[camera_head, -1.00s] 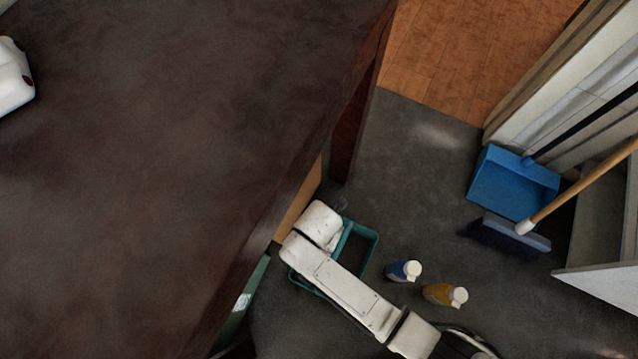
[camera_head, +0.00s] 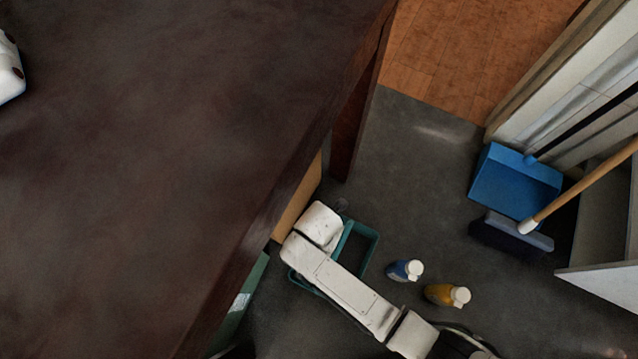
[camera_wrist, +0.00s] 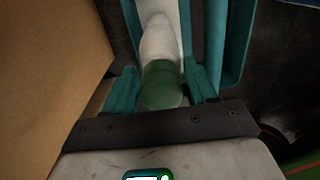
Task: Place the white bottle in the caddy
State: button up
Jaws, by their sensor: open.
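The caddy (camera_head: 375,243) is a teal open frame on the dark floor beside the table, partly covered by my white arm in the head view. In the wrist view its teal walls (camera_wrist: 241,40) run upward on the right. A white bottle (camera_wrist: 159,40) with a green lower part shows between the teal fingers of my gripper (camera_wrist: 162,82). The fingers are open, one on either side of the green part. The bottle appears to be within the caddy's outline; its underside is hidden. The gripper itself is hidden under my arm in the head view.
A blue bottle (camera_head: 402,271) and a yellow bottle (camera_head: 441,294), both with white caps, stand right of the caddy. A blue dustpan (camera_head: 513,185) and a broom (camera_head: 580,188) are farther right. The large dark tabletop (camera_head: 150,170) overhangs on the left. A brown surface (camera_wrist: 45,70) is close left of the gripper.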

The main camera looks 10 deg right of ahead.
notch_tip(320, 180, up, 12)
jog(key=p, duration=0.6)
jog(key=s+d+r+m, duration=0.3)
jog(key=d+r+m, duration=0.2)
jog(key=d+m, duration=0.3)
jog(key=s+d+r+m, duration=0.3)
jog(key=d+m, duration=0.4)
jog(key=m, duration=0.4)
jog(key=s+d+r+m+t, duration=0.1)
jog(key=s+d+r+m, duration=0.2)
jog(key=d+r+m, duration=0.3)
jog(key=d+m, duration=0.2)
jog(key=m, duration=0.1)
jog(key=shift+s+d+r+m, duration=0.15)
jog(key=shift+d+r+m, duration=0.2)
jog(key=shift+m, duration=0.05)
